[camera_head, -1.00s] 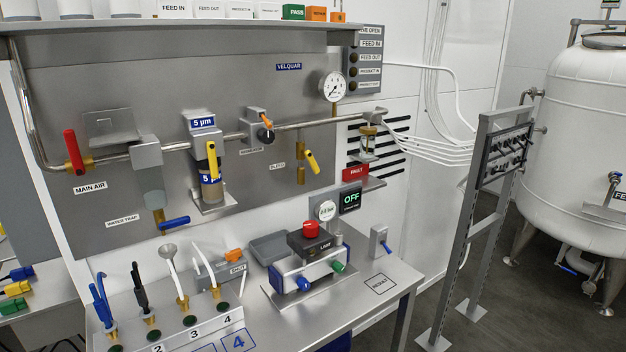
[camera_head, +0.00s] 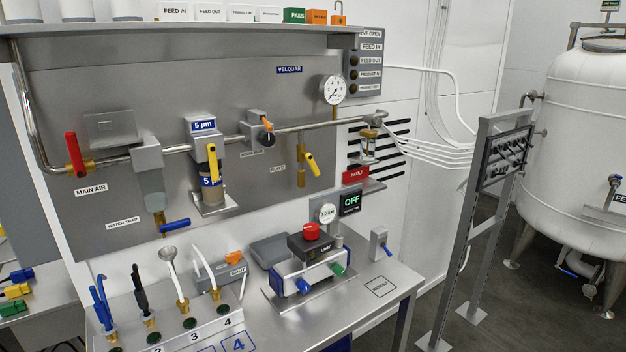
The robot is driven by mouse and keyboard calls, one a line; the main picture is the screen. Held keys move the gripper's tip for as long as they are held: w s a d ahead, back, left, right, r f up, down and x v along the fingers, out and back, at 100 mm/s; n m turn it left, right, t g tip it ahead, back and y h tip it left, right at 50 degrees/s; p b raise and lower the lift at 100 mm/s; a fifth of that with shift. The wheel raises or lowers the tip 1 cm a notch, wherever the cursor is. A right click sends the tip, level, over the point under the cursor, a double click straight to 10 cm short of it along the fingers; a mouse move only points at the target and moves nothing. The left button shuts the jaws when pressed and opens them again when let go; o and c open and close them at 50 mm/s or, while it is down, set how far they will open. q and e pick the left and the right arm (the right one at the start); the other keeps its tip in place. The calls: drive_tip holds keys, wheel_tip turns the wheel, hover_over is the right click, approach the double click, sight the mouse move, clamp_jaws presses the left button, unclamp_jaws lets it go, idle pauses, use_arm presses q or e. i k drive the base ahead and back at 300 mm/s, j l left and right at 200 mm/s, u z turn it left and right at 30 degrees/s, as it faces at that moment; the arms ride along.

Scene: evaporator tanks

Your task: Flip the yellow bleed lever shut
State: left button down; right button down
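A yellow lever (camera_head: 313,164) sits on a brass valve fitting (camera_head: 301,178) right of the panel's middle, below the pressure gauge. A small label (camera_head: 277,168) beside it appears to read BLEED. The lever slants from upper left down to lower right. A second yellow lever (camera_head: 212,162) hangs nearly vertical on the 5 µm filter unit (camera_head: 202,130) to the left. Neither of my grippers is in view.
A red lever (camera_head: 75,155) marks the main air end of the pipe; a blue lever (camera_head: 175,226) hangs under the water trap. The pressure gauge (camera_head: 334,89) is above right. Below stand a bench (camera_head: 350,325) and a unit with a red button (camera_head: 311,231). Space before the bleed lever looks clear.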

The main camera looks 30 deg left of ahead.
sight(308, 156)
drive_tip(key=i+j, duration=0.15)
drive_tip(key=i, duration=0.35)
drive_tip(key=u, duration=1.6)
